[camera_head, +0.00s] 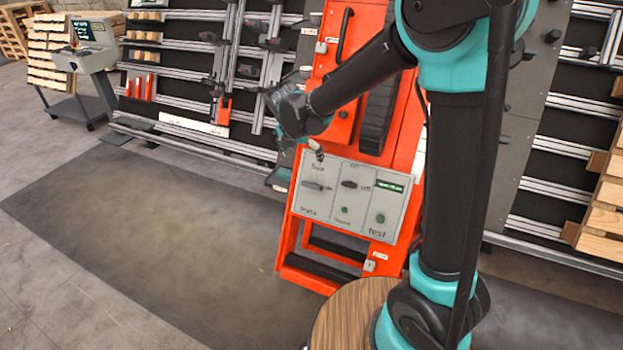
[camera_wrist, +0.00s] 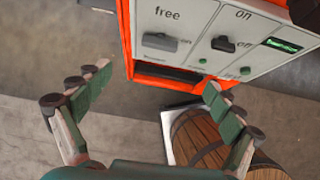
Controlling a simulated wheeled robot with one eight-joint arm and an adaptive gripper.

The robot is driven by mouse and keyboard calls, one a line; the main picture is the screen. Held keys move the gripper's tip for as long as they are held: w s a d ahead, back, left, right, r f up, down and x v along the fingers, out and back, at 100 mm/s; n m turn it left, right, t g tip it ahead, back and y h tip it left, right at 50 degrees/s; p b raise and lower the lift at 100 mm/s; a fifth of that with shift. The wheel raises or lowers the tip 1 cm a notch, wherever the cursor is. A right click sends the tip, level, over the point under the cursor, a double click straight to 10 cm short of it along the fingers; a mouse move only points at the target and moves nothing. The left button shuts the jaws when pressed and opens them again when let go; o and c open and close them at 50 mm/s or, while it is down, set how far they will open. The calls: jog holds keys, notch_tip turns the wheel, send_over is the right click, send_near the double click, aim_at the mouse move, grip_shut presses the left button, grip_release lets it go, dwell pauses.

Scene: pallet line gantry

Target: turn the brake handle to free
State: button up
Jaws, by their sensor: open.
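The brake handle (camera_head: 313,185) is a grey bar on the left part of a pale panel (camera_head: 345,228) on the orange cabinet. The word "free" stands above it, and a blurred label stands below. In the wrist view the handle (camera_wrist: 160,41) lies roughly level, below "free", near the top of the picture. My gripper (camera_wrist: 158,80) is open and empty, its two green-padded fingers spread wide. The handle shows beyond the gap between them, apart from both fingers. In the head view my arm reaches across the cabinet, and my gripper is small and partly hidden above the panel's left side.
Right of the handle are an on/off switch (camera_wrist: 223,44), a green-lit display (camera_wrist: 281,45) and green buttons. The orange cabinet (camera_head: 336,110) stands before a dark wall rack with rails. A grey console (camera_head: 88,50) is at far left. The floor left of the cabinet is clear.

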aim_at(312, 184)
jog(key=x, duration=1.6)
jog(key=shift+f, duration=0.4)
jog(key=c, duration=1.2)
